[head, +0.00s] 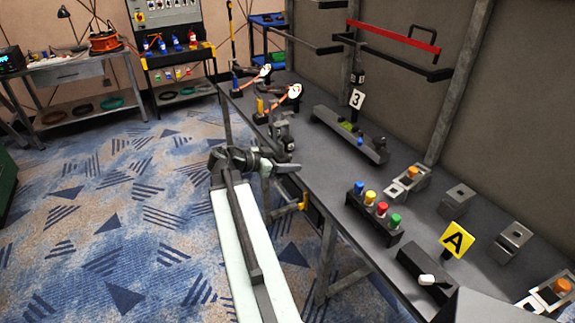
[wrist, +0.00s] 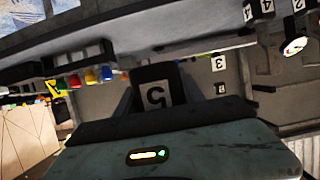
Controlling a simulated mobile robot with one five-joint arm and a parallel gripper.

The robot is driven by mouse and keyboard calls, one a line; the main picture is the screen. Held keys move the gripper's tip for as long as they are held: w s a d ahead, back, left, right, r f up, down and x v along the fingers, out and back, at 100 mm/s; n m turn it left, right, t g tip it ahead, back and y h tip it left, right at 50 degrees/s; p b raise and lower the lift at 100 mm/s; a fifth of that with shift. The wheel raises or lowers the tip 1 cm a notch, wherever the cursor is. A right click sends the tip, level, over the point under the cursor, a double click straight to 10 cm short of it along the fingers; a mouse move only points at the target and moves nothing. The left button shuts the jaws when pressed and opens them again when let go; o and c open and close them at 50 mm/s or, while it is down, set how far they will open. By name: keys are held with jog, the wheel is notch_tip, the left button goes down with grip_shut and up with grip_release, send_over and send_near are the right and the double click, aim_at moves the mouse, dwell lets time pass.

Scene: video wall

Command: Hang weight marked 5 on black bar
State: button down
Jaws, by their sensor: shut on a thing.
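In the wrist view, a dark weight with a white label marked 5 (wrist: 157,94) sits at my gripper, its label upside down. My gripper (head: 284,167) is shut on this weight and is held out beside the bench's left edge in the head view. The weight cannot be made out clearly there. A black bar (head: 400,64) juts from the wall above the bench, below and beside a red bar (head: 395,36). Another dark bar (head: 308,44) is farther left. A dark weight (head: 357,76) with a tag marked 3 (head: 357,99) is beneath the black bar's left end.
The long grey bench (head: 320,165) runs along the wall. Open carpet (head: 110,220) lies to the left.

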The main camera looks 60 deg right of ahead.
notch_tip(320, 180, up, 29)
jog(key=p, duration=2.6)
